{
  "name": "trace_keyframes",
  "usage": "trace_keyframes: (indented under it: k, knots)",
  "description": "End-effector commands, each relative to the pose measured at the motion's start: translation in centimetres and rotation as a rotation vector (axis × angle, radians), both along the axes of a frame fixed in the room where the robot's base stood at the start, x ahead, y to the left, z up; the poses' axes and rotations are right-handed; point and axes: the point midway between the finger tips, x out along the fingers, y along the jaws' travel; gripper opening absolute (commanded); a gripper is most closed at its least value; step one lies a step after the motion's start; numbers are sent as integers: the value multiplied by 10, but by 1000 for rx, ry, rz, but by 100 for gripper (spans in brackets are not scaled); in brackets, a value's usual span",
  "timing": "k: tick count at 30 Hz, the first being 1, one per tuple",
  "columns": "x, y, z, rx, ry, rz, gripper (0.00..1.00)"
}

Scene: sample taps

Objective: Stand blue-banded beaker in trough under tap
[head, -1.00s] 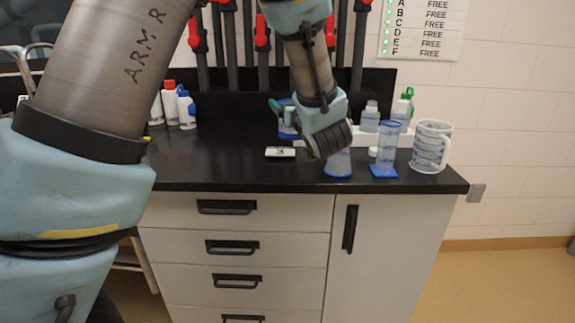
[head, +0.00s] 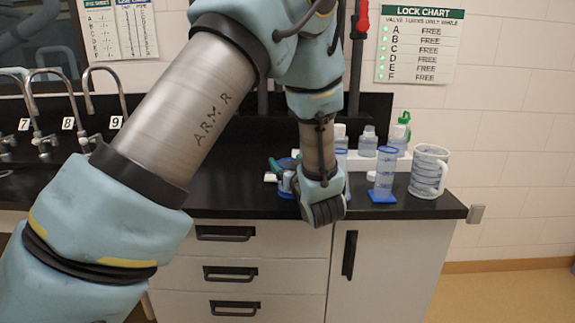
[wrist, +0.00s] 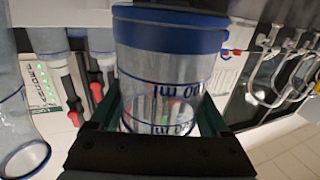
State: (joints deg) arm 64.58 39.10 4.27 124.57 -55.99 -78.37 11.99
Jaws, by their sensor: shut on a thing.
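The blue-banded beaker (wrist: 165,75) fills the middle of the wrist view, clear with a wide blue band at one end and blue printed marks. My gripper (wrist: 160,112) is shut on it, one dark finger on each side. Goose-neck taps numbered 7, 8 and 9 (head: 105,90) stand at the far left of the head view. Taps also show at the right of the wrist view (wrist: 285,65). The trough cannot be made out clearly.
A measuring cylinder (head: 385,172) with a blue base and a clear jug (head: 429,172) stand on the right of the black counter (head: 450,208). Bottles stand behind them. My arm covers much of the left counter.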

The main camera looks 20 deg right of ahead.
Motion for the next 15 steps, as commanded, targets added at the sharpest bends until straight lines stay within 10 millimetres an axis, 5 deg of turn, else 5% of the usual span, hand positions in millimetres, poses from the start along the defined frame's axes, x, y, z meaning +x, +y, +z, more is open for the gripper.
trace_keyframes:
  k: [15]
  knots:
    - [0,0,-14,0,-1,0,18]
